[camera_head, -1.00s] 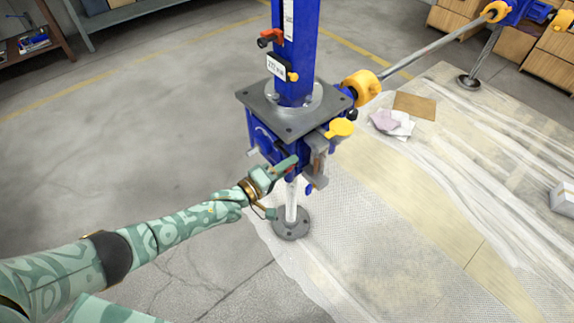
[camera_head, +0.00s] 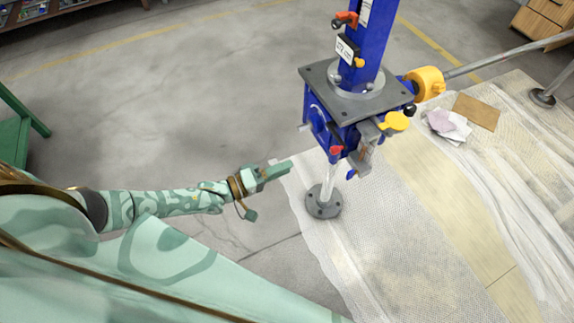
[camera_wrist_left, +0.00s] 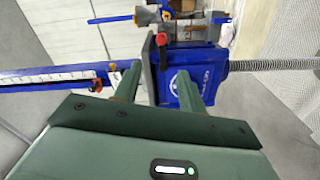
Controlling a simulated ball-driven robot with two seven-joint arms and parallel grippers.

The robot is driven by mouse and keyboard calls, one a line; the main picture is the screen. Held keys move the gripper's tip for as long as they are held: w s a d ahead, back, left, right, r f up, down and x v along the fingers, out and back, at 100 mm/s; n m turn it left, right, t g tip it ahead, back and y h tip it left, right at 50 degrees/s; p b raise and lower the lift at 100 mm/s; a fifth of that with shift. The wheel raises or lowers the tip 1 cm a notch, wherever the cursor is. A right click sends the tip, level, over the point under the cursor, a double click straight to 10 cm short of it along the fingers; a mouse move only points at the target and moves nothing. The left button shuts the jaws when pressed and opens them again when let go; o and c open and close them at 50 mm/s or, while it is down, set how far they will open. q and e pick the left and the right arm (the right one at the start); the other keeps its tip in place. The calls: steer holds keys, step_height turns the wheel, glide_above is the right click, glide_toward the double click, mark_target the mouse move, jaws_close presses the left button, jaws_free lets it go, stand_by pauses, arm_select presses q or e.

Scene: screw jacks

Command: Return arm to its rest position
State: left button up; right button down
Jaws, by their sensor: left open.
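My left gripper (camera_head: 268,189) is open and empty in the head view, with bare floor under it. It is to the left of and apart from the blue screw jack (camera_head: 329,118). In the left wrist view, the open fingers of the left gripper (camera_wrist_left: 165,85) point toward the blue jack housing (camera_wrist_left: 196,77), which shows between and beyond them. A red-tipped part (camera_head: 336,151) is on the jack's lower front. The jack's screw ends in a round grey foot plate (camera_head: 323,203). My right gripper is not in view.
Cardboard (camera_head: 476,111) and crumpled paper (camera_head: 444,124) lie behind the jack. A shaft (camera_head: 500,55) runs off to the right. A green frame (camera_head: 18,130) stands at the far left. Bare floor lies between it and the jack.

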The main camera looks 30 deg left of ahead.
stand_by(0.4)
arm_select(q)
steer(key=s+a+f+m+g+y, duration=0.2)
steer(key=a+f+m+y, duration=0.25)
steer(key=f, duration=0.35)
steer(key=s+a+f+m+g+y, duration=0.1)
steer(key=a+f+m+g+y, duration=0.15)
steer(key=a+f+m, duration=0.4)
steer(key=s+f+g+y, duration=0.3)
steer(key=s+f, duration=0.8)
steer(key=s+d+f+g, duration=0.2)
steer(key=s, duration=0.7)
steer(key=s+d+f+g, duration=0.2)
steer(key=s, duration=0.8)
steer(key=s+d+f+g+y, duration=0.1)
steer(key=s+d+f+g, duration=0.1)
steer(key=s, duration=0.8)
steer(key=shift+d+f, duration=0.2)
steer(key=shift+d, duration=0.4)
